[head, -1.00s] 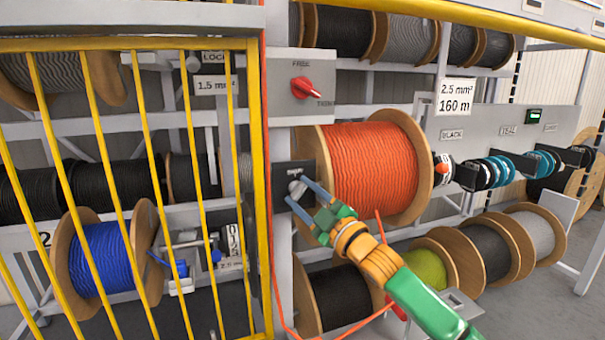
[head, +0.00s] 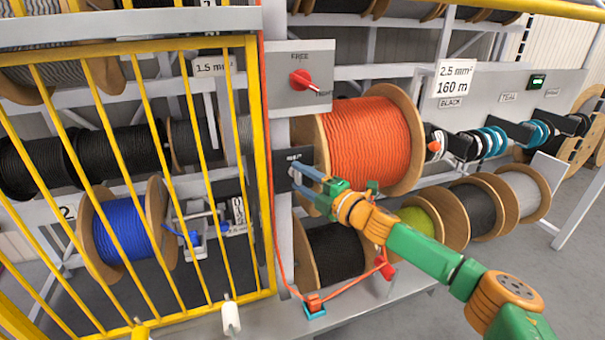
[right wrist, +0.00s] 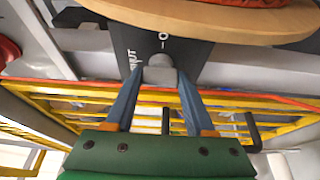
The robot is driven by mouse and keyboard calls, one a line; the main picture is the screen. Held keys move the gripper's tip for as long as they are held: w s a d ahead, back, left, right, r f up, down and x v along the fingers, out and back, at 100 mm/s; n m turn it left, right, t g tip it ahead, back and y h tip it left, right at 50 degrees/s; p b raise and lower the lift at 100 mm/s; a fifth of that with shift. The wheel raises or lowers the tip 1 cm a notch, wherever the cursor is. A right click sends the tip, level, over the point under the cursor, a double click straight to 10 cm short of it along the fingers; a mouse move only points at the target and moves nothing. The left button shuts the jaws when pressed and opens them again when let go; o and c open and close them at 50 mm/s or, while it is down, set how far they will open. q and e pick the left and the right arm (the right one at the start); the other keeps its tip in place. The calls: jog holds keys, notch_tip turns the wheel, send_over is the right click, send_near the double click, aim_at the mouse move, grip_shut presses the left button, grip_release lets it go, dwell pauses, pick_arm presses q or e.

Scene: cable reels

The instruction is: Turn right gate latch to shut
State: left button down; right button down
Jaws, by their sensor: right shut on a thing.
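The latch is a small grey knob (right wrist: 160,70) on a black plate (head: 296,156) fixed to the grey post, beside the orange reel. In the right wrist view the plate (right wrist: 138,36) carries white lettering that ends in "UT" and a white mark beyond the knob. My right gripper (head: 296,178) reaches in from the right, and its blue fingers are shut on the knob, one on each side (right wrist: 155,88). The fingers mostly hide the knob in the head view. The yellow barred gate (head: 258,130) stands just left of the post. My left gripper is not in view.
A red rotary switch (head: 303,79) sits on a grey panel above the latch. An orange cord (head: 276,230) runs down the post. Blue (head: 122,228) and black reels stand behind the gate bars.

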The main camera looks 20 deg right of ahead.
dwell(0.5)
jog(key=shift+c, duration=1.3)
grip_release()
jog(key=b+v, duration=0.2)
jog(key=v, duration=0.5)
jog(key=shift+b, duration=0.35)
jog(key=shift+a, duration=0.1)
